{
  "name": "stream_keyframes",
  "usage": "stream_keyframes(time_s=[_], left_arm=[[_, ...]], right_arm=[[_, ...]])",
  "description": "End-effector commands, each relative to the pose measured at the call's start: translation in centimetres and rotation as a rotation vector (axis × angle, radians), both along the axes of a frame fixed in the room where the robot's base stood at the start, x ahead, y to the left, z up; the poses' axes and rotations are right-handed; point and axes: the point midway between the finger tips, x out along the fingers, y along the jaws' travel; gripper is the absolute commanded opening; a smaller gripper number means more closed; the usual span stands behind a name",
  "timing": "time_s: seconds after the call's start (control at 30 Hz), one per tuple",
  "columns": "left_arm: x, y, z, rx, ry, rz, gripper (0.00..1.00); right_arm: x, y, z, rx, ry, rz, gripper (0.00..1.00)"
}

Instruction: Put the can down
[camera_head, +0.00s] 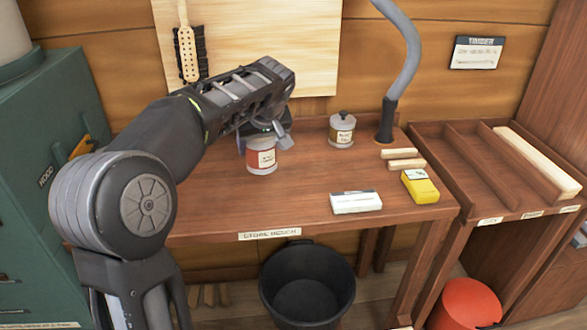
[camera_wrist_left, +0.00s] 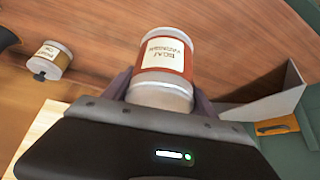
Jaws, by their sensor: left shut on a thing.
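A can (camera_head: 261,157) with a red band and a cream label is at the left part of the wooden store bench (camera_head: 215,206). My left gripper (camera_head: 264,136) is shut on it from above and behind. The can looks upright and on or very close to the bench top; I cannot tell if it touches. In the left wrist view the can (camera_wrist_left: 166,58) sits between the fingers, its label reading upside down. My right gripper is not in view.
A smaller labelled tin (camera_head: 342,130) stands at the back, near a grey hose (camera_head: 402,60). A white box (camera_head: 356,202), a yellow pack (camera_head: 420,186) and wood pieces (camera_head: 403,158) lie to the right. A black bucket (camera_head: 307,284) stands below. The middle of the bench is clear.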

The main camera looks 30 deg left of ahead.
Motion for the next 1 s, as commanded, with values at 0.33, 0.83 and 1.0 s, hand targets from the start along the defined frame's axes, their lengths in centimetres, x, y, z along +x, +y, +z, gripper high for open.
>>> stream_keyframes(time_s=[0.33,0.83,1.0], left_arm=[[0.0,0.0,-0.2,0.000,-0.001,-0.001,0.03],[0.0,0.0,-6.2,0.000,-0.002,0.000,0.03],[0.1,0.0,-6.2,0.000,-0.003,-0.001,0.03]], right_arm=[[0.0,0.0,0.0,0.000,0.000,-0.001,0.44],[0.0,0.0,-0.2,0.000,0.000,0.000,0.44],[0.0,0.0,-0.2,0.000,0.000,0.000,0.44]])
